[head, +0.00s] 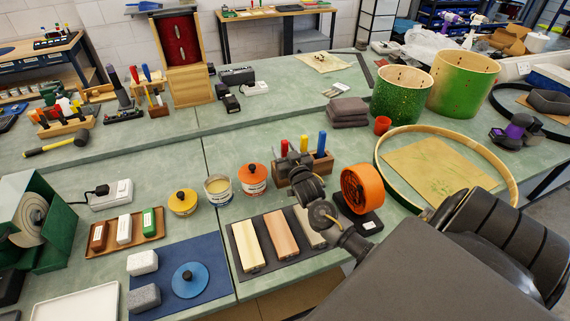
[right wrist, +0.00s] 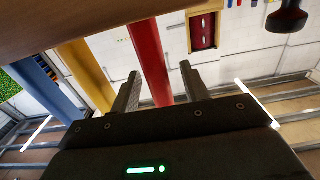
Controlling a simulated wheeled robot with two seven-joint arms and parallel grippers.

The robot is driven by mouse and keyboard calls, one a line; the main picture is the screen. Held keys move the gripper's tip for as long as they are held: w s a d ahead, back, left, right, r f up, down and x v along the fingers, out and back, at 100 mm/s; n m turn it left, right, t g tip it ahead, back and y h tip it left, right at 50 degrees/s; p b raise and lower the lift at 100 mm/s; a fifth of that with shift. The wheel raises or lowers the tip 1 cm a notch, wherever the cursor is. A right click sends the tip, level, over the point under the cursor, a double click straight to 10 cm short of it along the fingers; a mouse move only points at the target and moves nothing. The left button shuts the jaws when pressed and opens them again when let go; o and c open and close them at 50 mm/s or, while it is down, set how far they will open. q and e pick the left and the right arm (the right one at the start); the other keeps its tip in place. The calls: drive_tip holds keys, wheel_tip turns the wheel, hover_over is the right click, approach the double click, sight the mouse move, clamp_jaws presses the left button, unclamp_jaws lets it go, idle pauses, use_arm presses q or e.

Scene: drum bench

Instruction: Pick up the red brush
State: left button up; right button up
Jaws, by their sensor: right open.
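The red brush (head: 284,147) stands upright in a wooden holder (head: 320,168) at the middle of the bench, at the left end of a row. A yellow brush (head: 304,143) and a blue brush (head: 321,142) stand to its right. My right gripper (head: 291,160) is at the holder, partly covering its front. In the right wrist view its two fingers are open, and the red handle (right wrist: 149,62) shows between them. I cannot tell whether they touch it. The yellow handle (right wrist: 86,72) is outside the fingers, to the left. My left gripper is not in view.
An orange-lidded tin (head: 253,179) stands close left of the holder. An orange round device (head: 362,189) stands to the right, beside a large wooden hoop (head: 510,180). Wooden blocks (head: 281,233) lie on a dark mat in front. The bench behind the holder is fairly clear.

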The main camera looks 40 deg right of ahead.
drive_tip(key=c, duration=0.8)
